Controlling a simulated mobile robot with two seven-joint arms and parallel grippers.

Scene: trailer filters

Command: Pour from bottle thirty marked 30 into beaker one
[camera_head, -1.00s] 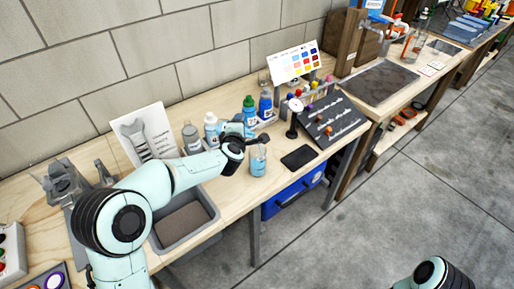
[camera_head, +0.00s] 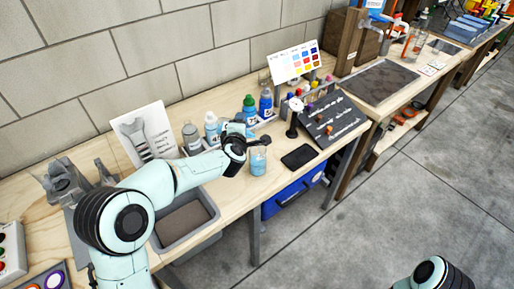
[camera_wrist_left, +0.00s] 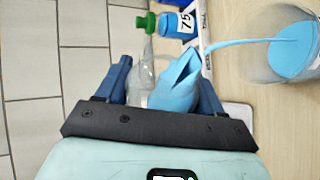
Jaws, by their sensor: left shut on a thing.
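My left gripper (camera_wrist_left: 165,84) is shut on a clear bottle (camera_wrist_left: 143,76) that holds blue liquid. The bottle is tipped over, and a thin blue stream (camera_wrist_left: 240,42) runs from it into a glass beaker (camera_wrist_left: 258,68) at the right of the left wrist view. Blue liquid lies in the beaker. In the head view the beaker (camera_head: 258,163) stands on the bench, with my left gripper (camera_head: 252,142) just above and left of it. There the arm largely hides the held bottle. Its number does not show. My right gripper is out of view.
A green-capped bottle marked 75 (camera_head: 249,114) and a blue-capped bottle (camera_head: 265,103) stand behind the beaker. A white-capped bottle (camera_head: 211,128) and a grey bottle (camera_head: 191,138) stand to the left. A black slab (camera_head: 299,156) lies right of the beaker. A grey basin (camera_head: 207,203) is in front.

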